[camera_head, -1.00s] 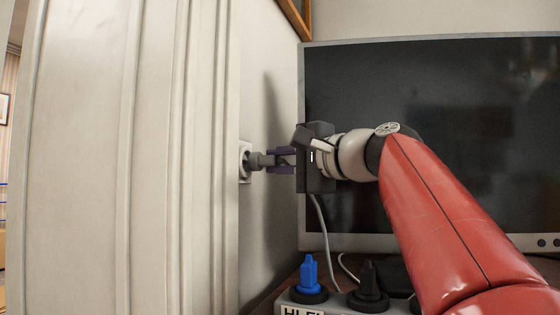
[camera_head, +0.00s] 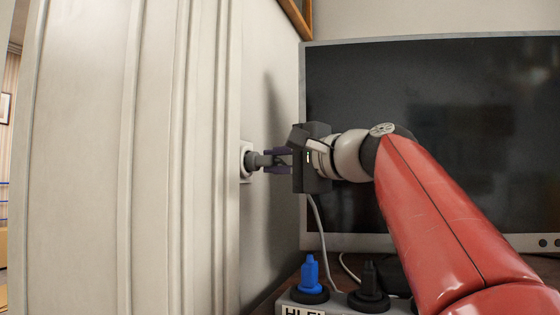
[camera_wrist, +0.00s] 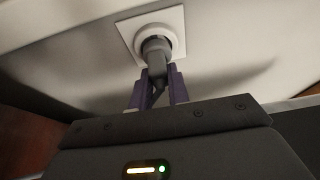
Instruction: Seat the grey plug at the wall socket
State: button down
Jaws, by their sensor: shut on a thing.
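The grey plug (camera_head: 256,161) is held between the purple fingers of my gripper (camera_head: 277,160). Its front end meets the white wall socket (camera_head: 244,162) on the side wall. In the wrist view the plug (camera_wrist: 156,57) sits within the round recess of the socket (camera_wrist: 178,24), with the gripper fingers (camera_wrist: 158,90) on both sides of its rear part. How deep the plug sits cannot be told exactly. My gripper is shut on the plug and points left toward the wall.
A large dark screen (camera_head: 430,130) stands behind my arm. Below is a power strip (camera_head: 335,304) with a blue plug (camera_head: 310,274) and a black plug (camera_head: 370,280). A light cable (camera_head: 325,235) hangs beneath my gripper. A pale panelled edge (camera_head: 130,160) stands at left.

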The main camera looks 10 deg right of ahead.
jog(key=shift+w+a, duration=0.4)
jog(key=shift+a, duration=0.15)
jog(key=c, duration=1.3)
grip_release()
jog(key=shift+o, duration=0.2)
jog(key=b+v, duration=0.1)
jog(key=v, duration=0.7)
jog(key=shift+f, duration=0.1)
